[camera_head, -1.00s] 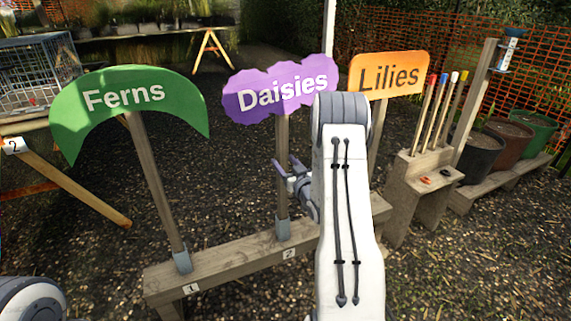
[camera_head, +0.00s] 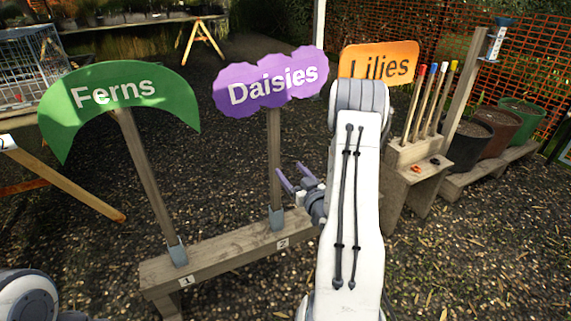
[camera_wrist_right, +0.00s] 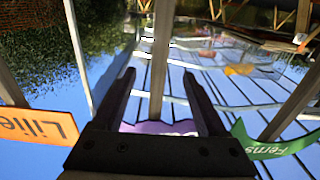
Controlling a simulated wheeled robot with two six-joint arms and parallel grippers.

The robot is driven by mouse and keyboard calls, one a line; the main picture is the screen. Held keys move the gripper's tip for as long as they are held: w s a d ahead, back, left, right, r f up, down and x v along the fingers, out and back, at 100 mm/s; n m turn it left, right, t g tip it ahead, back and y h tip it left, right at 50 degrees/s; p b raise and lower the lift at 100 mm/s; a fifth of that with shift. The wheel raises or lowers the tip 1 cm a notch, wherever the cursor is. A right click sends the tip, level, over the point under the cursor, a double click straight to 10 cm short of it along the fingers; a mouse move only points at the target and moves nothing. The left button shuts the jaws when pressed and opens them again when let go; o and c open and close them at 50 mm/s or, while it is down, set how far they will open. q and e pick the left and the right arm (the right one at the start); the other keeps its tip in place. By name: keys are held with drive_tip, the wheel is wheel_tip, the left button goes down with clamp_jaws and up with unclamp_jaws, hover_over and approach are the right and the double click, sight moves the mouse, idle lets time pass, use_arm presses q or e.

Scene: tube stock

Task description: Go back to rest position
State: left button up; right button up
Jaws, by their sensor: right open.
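My right gripper (camera_head: 291,169) is open and empty, just right of the Daisies post in the head view. In the right wrist view its fingers (camera_wrist_right: 157,75) are spread, with a post visible between them and nothing gripped. The purple Daisies sign (camera_head: 270,82) stands upright in the socket by label 2 on a wooden beam (camera_head: 225,250). The green Ferns sign (camera_head: 117,92) stands by label 1. The orange Lilies sign (camera_head: 380,62) is at the right; my right arm hides its lower post. Part of my left arm shows at bottom left, its gripper out of view.
A wooden stand (camera_head: 413,170) with several colour-tipped stakes is right of my right arm. Pots (camera_head: 500,131) sit on a low bench near orange netting. A wire cage (camera_head: 30,75) is at far left. Gravel ground lies open behind the beam.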

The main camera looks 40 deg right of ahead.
drive_tip(key=shift+s+a, duration=0.1)
drive_tip(key=shift+s, duration=0.2)
idle(0.4)
